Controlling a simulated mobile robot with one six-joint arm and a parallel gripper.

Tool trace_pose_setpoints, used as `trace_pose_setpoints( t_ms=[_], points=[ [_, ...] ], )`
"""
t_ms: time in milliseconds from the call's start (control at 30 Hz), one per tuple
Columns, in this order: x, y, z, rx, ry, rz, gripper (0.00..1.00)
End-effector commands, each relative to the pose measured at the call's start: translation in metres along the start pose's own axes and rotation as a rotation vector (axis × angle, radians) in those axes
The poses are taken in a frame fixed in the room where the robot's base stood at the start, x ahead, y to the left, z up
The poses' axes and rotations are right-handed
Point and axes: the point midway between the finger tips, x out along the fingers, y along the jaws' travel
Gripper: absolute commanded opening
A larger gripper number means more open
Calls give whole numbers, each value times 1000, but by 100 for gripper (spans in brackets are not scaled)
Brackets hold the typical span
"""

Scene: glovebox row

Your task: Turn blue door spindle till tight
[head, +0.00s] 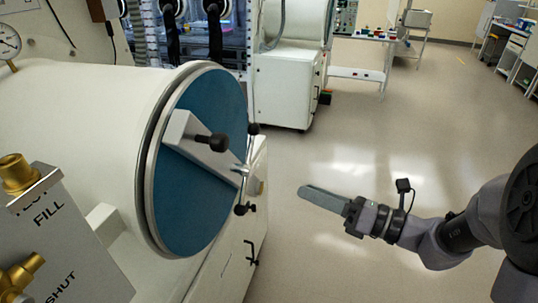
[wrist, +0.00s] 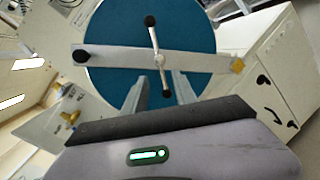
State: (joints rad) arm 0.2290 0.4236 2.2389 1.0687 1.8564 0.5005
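The blue round door (head: 200,205) closes the end of a white cylinder on the left of the head view. A grey beam (head: 200,150) lies across it. The spindle (head: 241,170) stands out from the beam's middle, with a thin cross handle tipped by black knobs. In the wrist view the spindle (wrist: 159,60) is at upper centre, its handle near upright, on the blue door (wrist: 200,35). My gripper (head: 304,190) is in free air to the right of the spindle, apart from it. Its two fingers (wrist: 161,82) stand apart with nothing held; the lower knob appears between them.
A gauge (head: 9,42) and a panel with brass valves (head: 18,172) stand at the left. A white cabinet with black handles (wrist: 272,95) is beside the door. Another white unit (head: 285,88) stands behind. The floor at right is open.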

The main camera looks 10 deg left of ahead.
Motion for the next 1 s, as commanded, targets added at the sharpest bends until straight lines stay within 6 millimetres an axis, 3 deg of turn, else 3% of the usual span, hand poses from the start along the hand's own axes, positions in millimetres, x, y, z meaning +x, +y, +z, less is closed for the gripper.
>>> trace_pose_setpoints(
  t_ms=[300, 500, 700, 1000],
  points=[
    [92, 1, -6, -7, 9, 7, 33],
    [140, 2, -5, -7, 9, 5, 33],
    [162, 2, -4, -6, 8, 3, 33],
    [165, 2, -3, -7, 8, 2, 33]
  ],
)
